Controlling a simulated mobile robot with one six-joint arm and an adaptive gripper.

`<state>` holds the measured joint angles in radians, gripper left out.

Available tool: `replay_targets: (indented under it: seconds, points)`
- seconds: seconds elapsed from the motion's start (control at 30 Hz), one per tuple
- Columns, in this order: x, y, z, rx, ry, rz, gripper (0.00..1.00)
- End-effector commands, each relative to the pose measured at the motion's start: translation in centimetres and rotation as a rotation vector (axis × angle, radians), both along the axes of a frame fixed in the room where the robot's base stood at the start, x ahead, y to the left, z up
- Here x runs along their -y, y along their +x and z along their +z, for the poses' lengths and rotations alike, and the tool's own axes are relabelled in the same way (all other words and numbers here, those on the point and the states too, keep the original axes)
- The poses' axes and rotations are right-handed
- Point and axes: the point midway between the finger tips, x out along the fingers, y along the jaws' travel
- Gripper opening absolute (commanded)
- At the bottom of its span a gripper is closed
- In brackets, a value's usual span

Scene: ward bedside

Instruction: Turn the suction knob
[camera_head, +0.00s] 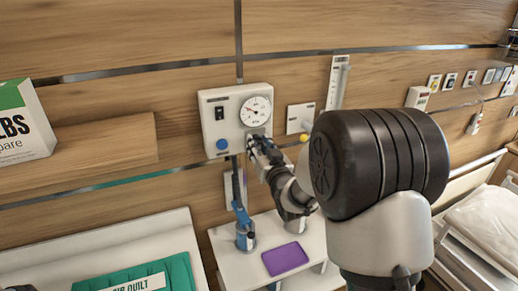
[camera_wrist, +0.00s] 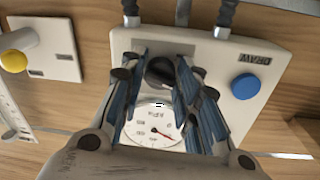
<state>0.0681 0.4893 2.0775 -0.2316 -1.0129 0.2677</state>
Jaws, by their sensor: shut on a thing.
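The suction unit is a pale wall box (camera_head: 207,128) with a round dial gauge (camera_head: 255,111), a black switch and a blue button (camera_head: 222,144). The suction knob (camera_wrist: 161,72) is black and sits beside the gauge (camera_wrist: 158,125) in the wrist view, which shows the box upside down. My gripper (camera_head: 257,142) reaches the lower right of the box in the head view and mostly hides the knob there. In the wrist view my gripper (camera_wrist: 156,70) has its blue-padded fingers on either side of the knob, shut on it. The gauge needle points off to one side.
A wall plate with a yellow knob (camera_wrist: 14,62) is beside the box. A wooden shelf (camera_head: 100,150) juts out at left; a bed (camera_head: 485,225) is at right.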

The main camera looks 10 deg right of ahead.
Motion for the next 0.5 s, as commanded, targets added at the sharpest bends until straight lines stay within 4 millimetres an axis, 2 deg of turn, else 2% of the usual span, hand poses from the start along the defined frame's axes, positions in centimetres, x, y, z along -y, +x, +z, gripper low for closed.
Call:
replay_targets:
  seconds: [0.07, 0.1, 0.37, 0.5]
  points:
    - [-0.03, 0.02, 0.09, 0.0, 0.0, 0.001, 0.06]
    - [-0.03, 0.02, 0.09, 0.0, 0.0, 0.001, 0.31]
    - [-0.02, 0.01, 0.05, 0.0, 0.0, 0.0, 0.48]
    - [-0.02, 0.01, 0.03, -0.001, 0.0, 0.0, 0.5]
